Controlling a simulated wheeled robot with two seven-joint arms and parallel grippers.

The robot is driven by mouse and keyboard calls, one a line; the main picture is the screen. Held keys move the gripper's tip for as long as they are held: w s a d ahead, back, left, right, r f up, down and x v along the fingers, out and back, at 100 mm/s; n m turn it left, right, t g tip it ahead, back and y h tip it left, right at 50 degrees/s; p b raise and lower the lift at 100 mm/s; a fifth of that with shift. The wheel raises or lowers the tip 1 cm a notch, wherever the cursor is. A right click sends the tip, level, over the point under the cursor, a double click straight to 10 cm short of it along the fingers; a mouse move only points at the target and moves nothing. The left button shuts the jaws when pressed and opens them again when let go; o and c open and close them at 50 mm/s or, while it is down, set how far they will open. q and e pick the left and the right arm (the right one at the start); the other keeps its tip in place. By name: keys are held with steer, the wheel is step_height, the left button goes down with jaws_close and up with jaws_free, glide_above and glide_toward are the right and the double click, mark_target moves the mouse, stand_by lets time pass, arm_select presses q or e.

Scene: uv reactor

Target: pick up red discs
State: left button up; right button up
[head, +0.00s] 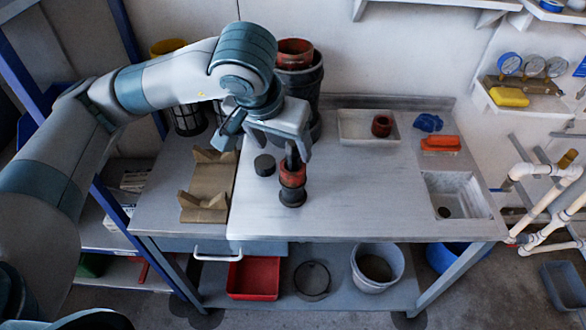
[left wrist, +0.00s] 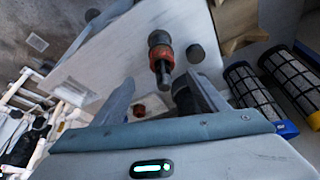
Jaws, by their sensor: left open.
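A dark upright post with red discs (head: 292,179) around it stands on the workbench, with a black rod rising from its top. In the left wrist view the red part (left wrist: 161,53) and black rod show between my fingers, beyond the tips. My left gripper (head: 265,146) is open and empty above the bench, just behind and above this stack; I see no contact. The left wrist view shows its spread fingers (left wrist: 160,86). Another red ring-shaped piece (head: 381,125) lies in a pale tray (head: 352,134). My right gripper is not in view.
A dark round puck (head: 264,165) lies left of the stack. A brown cradle (head: 205,187) is further left. A tall dark container with a reddish top (head: 296,53) stands behind. A red-orange brush-like item (head: 440,143) and sink (head: 458,196) are right. The bench's middle right is clear.

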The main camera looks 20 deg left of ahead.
mark_target(293, 166)
arm_select(q)
steer(key=p+x, duration=0.2)
steer(key=x, duration=0.7)
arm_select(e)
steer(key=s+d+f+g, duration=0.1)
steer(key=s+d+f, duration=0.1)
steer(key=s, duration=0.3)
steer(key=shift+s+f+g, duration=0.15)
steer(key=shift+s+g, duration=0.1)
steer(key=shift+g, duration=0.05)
arm_select(q)
steer(key=shift+a, duration=0.1)
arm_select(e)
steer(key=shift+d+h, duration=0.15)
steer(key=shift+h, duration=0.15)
arm_select(q)
steer(key=shift+w+f, duration=0.15)
steer(key=p+x, duration=0.2)
steer(key=x, duration=0.1)
steer(key=shift+w+f, duration=0.15)
steer(key=shift+w, duration=0.2)
steer(key=shift+w+f, duration=0.25)
steer(key=shift+f, duration=0.35)
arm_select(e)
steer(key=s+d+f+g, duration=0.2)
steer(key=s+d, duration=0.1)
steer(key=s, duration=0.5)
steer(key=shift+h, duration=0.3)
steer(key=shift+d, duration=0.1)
